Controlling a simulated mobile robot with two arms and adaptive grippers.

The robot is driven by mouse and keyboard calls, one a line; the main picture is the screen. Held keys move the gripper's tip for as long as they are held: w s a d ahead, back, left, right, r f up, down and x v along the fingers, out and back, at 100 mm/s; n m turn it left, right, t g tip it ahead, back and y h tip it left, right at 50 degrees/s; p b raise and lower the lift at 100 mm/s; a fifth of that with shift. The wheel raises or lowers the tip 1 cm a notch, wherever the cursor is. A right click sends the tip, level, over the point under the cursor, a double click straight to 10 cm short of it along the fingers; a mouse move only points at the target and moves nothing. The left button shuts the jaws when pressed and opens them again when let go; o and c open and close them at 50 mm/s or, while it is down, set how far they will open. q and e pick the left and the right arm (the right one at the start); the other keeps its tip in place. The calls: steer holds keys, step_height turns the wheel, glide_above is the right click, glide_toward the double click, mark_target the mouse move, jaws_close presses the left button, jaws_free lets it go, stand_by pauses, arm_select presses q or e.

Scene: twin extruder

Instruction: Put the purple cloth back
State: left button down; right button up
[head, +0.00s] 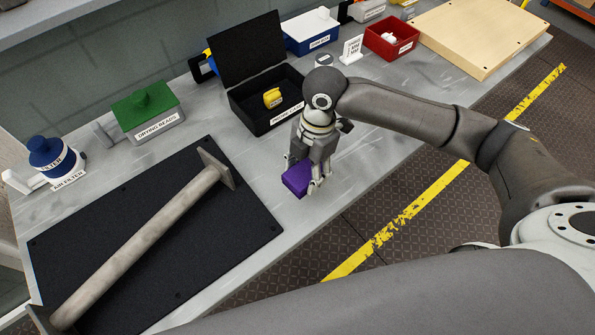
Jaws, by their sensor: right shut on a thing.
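The purple cloth (296,180) shows as a small folded block in the head view. My right gripper (314,185) is shut on it, with the fingers pointing down, at the front part of the grey bench. I cannot tell whether the cloth touches the bench top. Just behind the gripper stands an open black box (246,113) with its lid raised and a yellow item (272,97) inside; its front label is partly covered by my gripper. My left gripper is not in view.
A black mat (235,238) with a long flanged metal shaft (140,240) lies left of the gripper.

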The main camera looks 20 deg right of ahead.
mark_target(299, 170)
steer(key=w+f, duration=0.3)
steer(key=shift+a+f, duration=0.35)
steer(key=f+p, duration=0.3)
steer(key=shift+w+a+f, duration=0.1)
steer(key=shift+w, duration=0.25)
steer(key=shift+f, duration=0.25)
steer(key=shift+f, duration=0.1)
steer(key=shift+f, duration=0.15)
steer(key=o, duration=0.9)
